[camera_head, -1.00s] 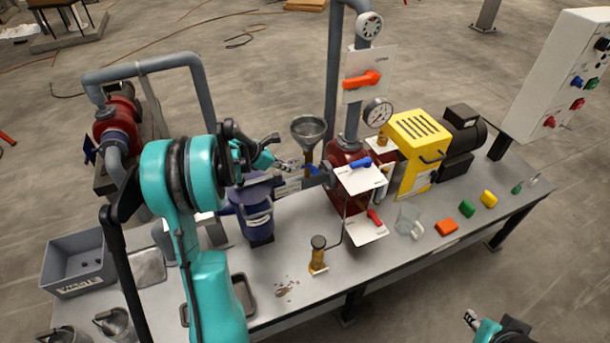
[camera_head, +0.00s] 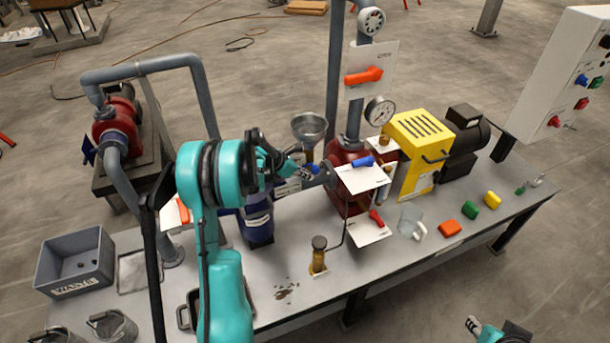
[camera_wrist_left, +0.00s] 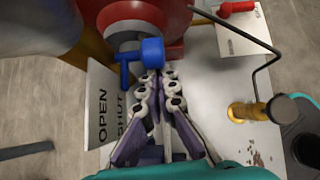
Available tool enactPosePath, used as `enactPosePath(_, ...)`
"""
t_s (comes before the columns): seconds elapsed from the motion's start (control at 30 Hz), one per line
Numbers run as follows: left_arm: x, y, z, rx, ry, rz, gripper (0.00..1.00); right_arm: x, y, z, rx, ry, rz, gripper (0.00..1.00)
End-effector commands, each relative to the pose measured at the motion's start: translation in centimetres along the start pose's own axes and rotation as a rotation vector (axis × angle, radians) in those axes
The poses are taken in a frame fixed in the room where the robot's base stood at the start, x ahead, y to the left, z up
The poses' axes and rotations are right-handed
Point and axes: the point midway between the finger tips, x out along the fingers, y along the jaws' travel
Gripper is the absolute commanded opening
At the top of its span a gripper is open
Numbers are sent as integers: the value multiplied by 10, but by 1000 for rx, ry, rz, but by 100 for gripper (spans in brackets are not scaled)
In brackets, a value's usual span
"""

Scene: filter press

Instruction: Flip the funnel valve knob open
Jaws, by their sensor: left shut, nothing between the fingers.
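The grey funnel (camera_head: 309,126) stands upright beside the red vessel (camera_head: 345,155). Below it is the blue valve knob (camera_head: 313,169), small and partly hidden by my left gripper (camera_head: 300,173) in the head view. In the left wrist view the blue knob (camera_wrist_left: 151,51) sits just beyond the fingertips, its short handle pointing left. My left gripper (camera_wrist_left: 160,88) is shut with nothing between its fingers, its tips close to the knob; I cannot tell whether they touch. A plate reading OPEN and SHUT (camera_wrist_left: 108,115) is beside it. My right gripper (camera_head: 475,326) shows only partly at the bottom edge.
A blue container (camera_head: 258,222) stands left of the valve, under my left arm. A brass cylinder (camera_head: 319,252) and a thin bent pipe are in front. A red lever (camera_head: 376,217) and another blue lever (camera_head: 363,162) are on white plates to the right.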

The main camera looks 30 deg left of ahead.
Motion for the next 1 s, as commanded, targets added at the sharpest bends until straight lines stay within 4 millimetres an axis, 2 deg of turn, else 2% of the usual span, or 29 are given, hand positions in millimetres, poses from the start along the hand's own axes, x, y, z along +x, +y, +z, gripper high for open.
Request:
enactPosePath(0.17, -2, 0, 2, 0, 0, 0, 0, -1, 0, -1, 0, 0, 0, 33)
enactPosePath(0.43, -28, 0, 26, 0, 0, 0, 0, -18, 0, -13, 0, 0, 0, 33)
enactPosePath(0.8, -27, 0, 26, 0, -2, 0, 0, -16, 0, -12, 0, 0, 0, 33)
enactPosePath(1.0, -40, 1, 32, 0, -3, -1, 0, -23, 0, -16, 0, 0, 0, 33)
